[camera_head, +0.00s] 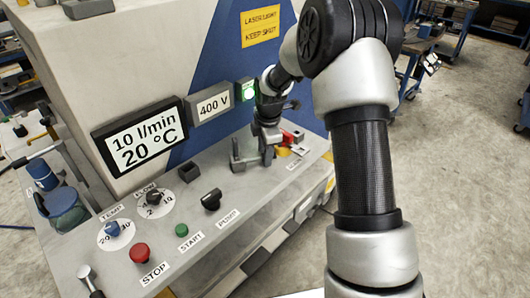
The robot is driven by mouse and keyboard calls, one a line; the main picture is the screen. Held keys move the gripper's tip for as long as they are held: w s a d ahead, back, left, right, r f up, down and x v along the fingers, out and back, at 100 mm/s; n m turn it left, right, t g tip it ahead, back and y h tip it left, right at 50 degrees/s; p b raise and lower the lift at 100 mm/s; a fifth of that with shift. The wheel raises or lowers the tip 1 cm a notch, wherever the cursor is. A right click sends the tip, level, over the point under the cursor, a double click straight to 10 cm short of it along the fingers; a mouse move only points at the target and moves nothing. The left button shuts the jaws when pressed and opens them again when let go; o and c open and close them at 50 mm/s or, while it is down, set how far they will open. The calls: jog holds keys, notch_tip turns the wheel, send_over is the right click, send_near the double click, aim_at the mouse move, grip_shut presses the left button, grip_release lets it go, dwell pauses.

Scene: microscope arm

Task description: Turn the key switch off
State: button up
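A red part over a yellow round base (283,150) sits at the right end of the sloped control panel (190,215). It is partly hidden by my arm, and I cannot tell for sure that it is the key switch or how it is turned. My gripper (252,162) points down close over the panel, just left of the red and yellow part. Its two fingers are apart, with nothing visible between them. I cannot tell whether a fingertip touches the panel.
A black PUMP knob (211,199), green START button (182,230), red STOP button (139,252), and FLOW (153,198) and TEMP (113,229) dials line the panel. Displays read 10 l/min, 20 °C (140,138) and 400 V (213,104). A green lamp (248,88) glows. A blue container (65,210) stands left.

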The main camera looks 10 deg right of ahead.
aim_at(258, 181)
jog(key=shift+c, duration=0.4)
grip_shut()
jog(key=shift+s, duration=0.15)
jog(key=shift+s+a+m+h+b, duration=0.15)
jog(key=shift+s+m+b, duration=0.2)
jog(key=shift+s+m, duration=0.35)
jog(key=shift+s+m+h+b, duration=0.15)
jog(key=shift+s+m+b, duration=0.2)
jog(key=shift+m, duration=0.55)
jog(key=shift+s+a+m+b, duration=0.2)
jog(key=shift+s+m, duration=0.4)
jog(key=shift+m, duration=0.1)
jog(key=shift+s+a+m+b, duration=0.2)
jog(key=shift+s+m, duration=0.35)
jog(key=shift+m, duration=0.15)
jog(key=shift+s+a+m+h+b, duration=0.15)
jog(key=shift+s+a+m+h, duration=0.2)
jog(key=shift+m, duration=0.4)
jog(key=shift+s+a+m+h+b, duration=0.15)
jog(key=shift+s+a+m, duration=0.15)
jog(key=shift+s+m, duration=0.35)
jog(key=shift+s+a+m+g, duration=0.2)
jog(key=shift+s+a+m, duration=0.2)
jog(key=shift+m, duration=0.35)
jog(key=shift+s+a+m+g, duration=0.25)
jog(key=shift+a+m, duration=0.2)
jog(key=shift+m, duration=0.3)
jog(key=shift+s+a, duration=0.1)
